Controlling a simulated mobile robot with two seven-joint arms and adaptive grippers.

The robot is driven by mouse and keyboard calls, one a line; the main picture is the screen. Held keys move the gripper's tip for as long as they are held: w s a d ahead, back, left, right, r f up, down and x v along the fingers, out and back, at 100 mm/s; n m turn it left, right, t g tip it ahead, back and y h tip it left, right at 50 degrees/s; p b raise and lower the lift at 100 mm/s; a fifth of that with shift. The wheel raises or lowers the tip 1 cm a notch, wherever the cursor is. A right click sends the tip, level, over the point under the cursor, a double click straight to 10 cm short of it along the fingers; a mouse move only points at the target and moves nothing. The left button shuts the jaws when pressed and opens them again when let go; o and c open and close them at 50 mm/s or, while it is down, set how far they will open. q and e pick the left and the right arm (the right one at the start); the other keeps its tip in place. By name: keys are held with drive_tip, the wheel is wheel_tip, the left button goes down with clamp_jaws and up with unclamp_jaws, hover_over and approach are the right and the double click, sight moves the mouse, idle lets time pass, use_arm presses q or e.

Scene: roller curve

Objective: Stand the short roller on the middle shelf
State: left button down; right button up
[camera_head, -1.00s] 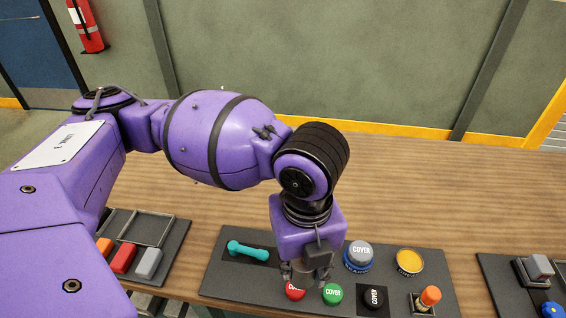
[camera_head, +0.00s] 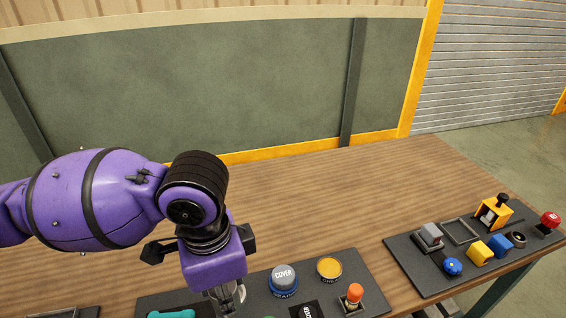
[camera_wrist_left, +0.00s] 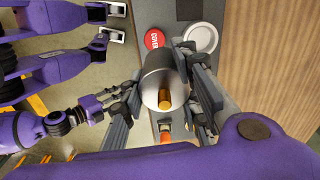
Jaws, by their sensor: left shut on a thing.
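My left gripper (camera_wrist_left: 170,95) is shut on a silvery grey cylinder (camera_wrist_left: 156,78), which looks like the short roller, with an orange-brown core at its end. The fingers lie on either side of it in the left wrist view. In the head view the left gripper (camera_head: 227,297) is low over the middle panel, and the roller is only partly visible there. The middle shelf is not recognisable in these frames. A purple arm with dark end parts, probably my right arm, shows at the left of the wrist view; its jaw state is unclear.
The right panel holds a yellow bracket (camera_head: 492,213), blue and yellow blocks and a red button (camera_head: 550,220). The wooden table (camera_head: 330,195) behind is clear.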

use_arm(q)
drive_tip(key=w+a+n, duration=0.6)
drive_tip(key=w+n, duration=0.1)
drive_tip(key=n, duration=0.6)
drive_tip(key=shift+a+f, duration=0.3)
drive_tip(key=shift+a, duration=0.1)
